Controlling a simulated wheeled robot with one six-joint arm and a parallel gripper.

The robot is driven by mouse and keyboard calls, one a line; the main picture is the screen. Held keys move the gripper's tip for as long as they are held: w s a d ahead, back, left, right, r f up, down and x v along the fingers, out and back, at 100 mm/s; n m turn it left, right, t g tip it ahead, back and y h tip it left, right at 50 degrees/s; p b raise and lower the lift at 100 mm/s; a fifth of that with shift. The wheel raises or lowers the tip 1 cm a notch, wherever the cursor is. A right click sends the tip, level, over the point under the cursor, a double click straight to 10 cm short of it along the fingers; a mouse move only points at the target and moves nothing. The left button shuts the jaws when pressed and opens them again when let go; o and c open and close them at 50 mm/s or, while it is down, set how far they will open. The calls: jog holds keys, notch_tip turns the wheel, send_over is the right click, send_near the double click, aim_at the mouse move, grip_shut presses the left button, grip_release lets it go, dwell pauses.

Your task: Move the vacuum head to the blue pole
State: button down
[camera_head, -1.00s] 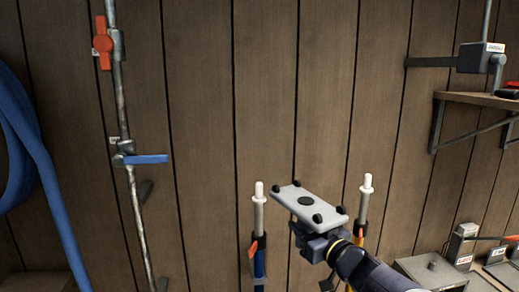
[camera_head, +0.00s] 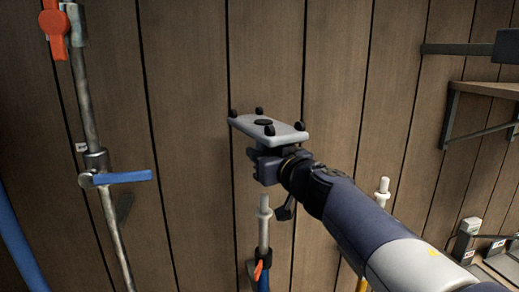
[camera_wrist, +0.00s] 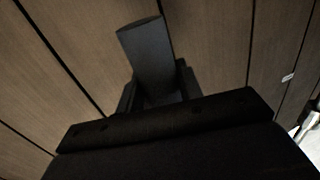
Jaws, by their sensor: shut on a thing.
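The vacuum head (camera_head: 285,132) is a flat grey-white plate with small black wheels and a dark centre. My gripper (camera_head: 262,160) is shut on it from below and holds it up in front of the wooden wall, slightly tilted. The blue pole (camera_head: 263,280) stands upright below and behind my gripper, with a white tip, a grey upper tube and an orange clip; its lower part is out of frame. The head is above the pole's tip and apart from it in the picture. In the wrist view a dark block (camera_wrist: 148,58) shows at the jaws.
A second pole with a white tip (camera_head: 383,187) stands to the right, partly behind my arm. A pipe with a red handle (camera_head: 53,30) and a blue handle (camera_head: 123,177) runs down the left wall. A shelf (camera_head: 490,90) is at the right.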

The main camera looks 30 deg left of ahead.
aim_at(265, 195)
jog(key=shift+s+d+f, duration=0.1)
jog(key=shift+f, duration=1.25)
jog(key=shift+r, duration=0.15)
jog(key=shift+d+f, duration=0.1)
jog(key=shift+f, duration=0.2)
jog(key=shift+f+b, duration=0.3)
jog(key=shift+f, duration=0.3)
dwell(0.4)
jog(key=shift+f+b, duration=0.75)
jog(key=shift+f, duration=0.25)
jog(key=shift+f, duration=0.1)
jog(key=shift+f+b, duration=0.55)
jog(key=shift+f, duration=0.15)
